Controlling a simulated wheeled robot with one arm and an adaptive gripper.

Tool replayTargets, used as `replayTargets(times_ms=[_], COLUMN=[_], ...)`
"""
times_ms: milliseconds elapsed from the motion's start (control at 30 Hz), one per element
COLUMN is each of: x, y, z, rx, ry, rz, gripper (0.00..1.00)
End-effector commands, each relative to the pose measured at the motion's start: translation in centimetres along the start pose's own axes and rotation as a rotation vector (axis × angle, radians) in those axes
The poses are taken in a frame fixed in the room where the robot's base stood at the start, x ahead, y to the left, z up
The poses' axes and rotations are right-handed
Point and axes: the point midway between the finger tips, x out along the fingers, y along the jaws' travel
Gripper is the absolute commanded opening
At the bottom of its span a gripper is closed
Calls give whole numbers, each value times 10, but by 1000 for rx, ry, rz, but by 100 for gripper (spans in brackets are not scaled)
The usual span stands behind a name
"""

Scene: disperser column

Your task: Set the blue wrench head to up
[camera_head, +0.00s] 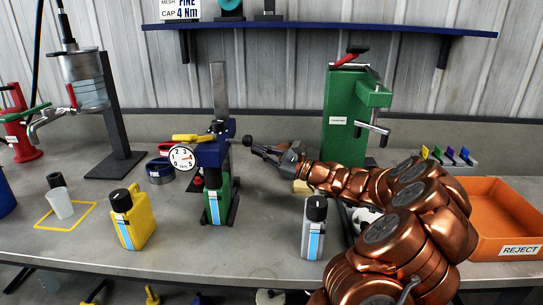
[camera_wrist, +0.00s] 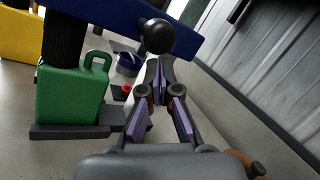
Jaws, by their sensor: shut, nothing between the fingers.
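The blue wrench head (camera_head: 212,153) sits partway up a grey post, directly above a green canister (camera_head: 218,203). It carries a round dial and a yellow handle on its left side. A black ball knob (camera_head: 247,141) sticks out on its right. In the wrist view the blue head (camera_wrist: 110,20) crosses the top, with the knob (camera_wrist: 156,36) at its near side. My gripper (camera_head: 262,152) is shut and empty, right of the head. Its fingertips (camera_wrist: 160,82) are close to the knob; I cannot tell whether they touch it.
A yellow canister (camera_head: 133,218) and a grey canister (camera_head: 314,228) stand toward the bench front. A green press (camera_head: 345,115) stands behind my arm. An orange reject bin (camera_head: 505,205) is at right. A blue shelf (camera_head: 320,28) runs above. A tall column with a clear cylinder (camera_head: 85,85) stands left.

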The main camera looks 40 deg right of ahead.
Motion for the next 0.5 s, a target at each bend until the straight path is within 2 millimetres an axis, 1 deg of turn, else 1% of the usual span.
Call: replayTargets(times_ms=[133,500], x=[8,9], y=[0,0], z=[0,1], rx=[0,0], ry=[0,1], rz=[1,0], gripper=[0,0])
